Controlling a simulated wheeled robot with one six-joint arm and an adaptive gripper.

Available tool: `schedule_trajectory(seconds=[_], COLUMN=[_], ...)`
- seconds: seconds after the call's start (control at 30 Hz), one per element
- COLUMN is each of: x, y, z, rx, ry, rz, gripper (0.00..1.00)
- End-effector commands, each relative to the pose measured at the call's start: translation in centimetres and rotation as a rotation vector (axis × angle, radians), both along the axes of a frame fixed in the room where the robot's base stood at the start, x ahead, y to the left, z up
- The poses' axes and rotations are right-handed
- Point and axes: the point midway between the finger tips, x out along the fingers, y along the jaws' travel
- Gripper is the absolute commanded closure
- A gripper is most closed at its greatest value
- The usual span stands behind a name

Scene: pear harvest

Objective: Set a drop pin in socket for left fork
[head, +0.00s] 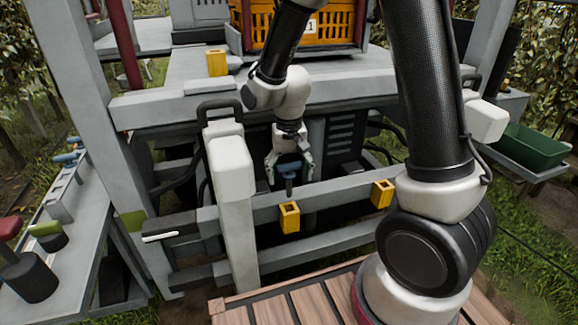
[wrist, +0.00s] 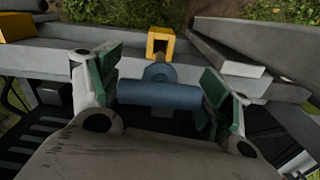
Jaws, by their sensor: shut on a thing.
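My gripper (head: 290,172) hangs over the front rail, shut on the blue drop pin (head: 289,179). In the wrist view, the pin's blue crossbar (wrist: 158,93) spans between the green finger pads of my gripper (wrist: 163,88). The pin's shank points down in the head view. A yellow square socket (head: 289,217) is on the rail just below and nearer the head camera. It shows in the wrist view (wrist: 160,42) beyond the pin, with its top opening visible. The pin's lower tip is hard to see, and the pin looks apart from the socket.
A second yellow socket (head: 382,193) is on the rail to the right. A white post (head: 232,170) stands close left of my gripper. A grey side bench (head: 75,215) holds several blue, green and red-topped items. An orange crate (head: 325,25) stands on the deck behind.

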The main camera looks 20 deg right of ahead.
Motion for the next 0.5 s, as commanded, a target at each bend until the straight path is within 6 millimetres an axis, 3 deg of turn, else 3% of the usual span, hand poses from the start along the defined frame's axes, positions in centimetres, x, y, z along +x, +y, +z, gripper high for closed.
schedule_trajectory(seconds=[0.5], x=[0.0], y=[0.0], z=[-4.1], rx=[-0.001], ry=[0.001], rz=[0.0], gripper=[0.48])
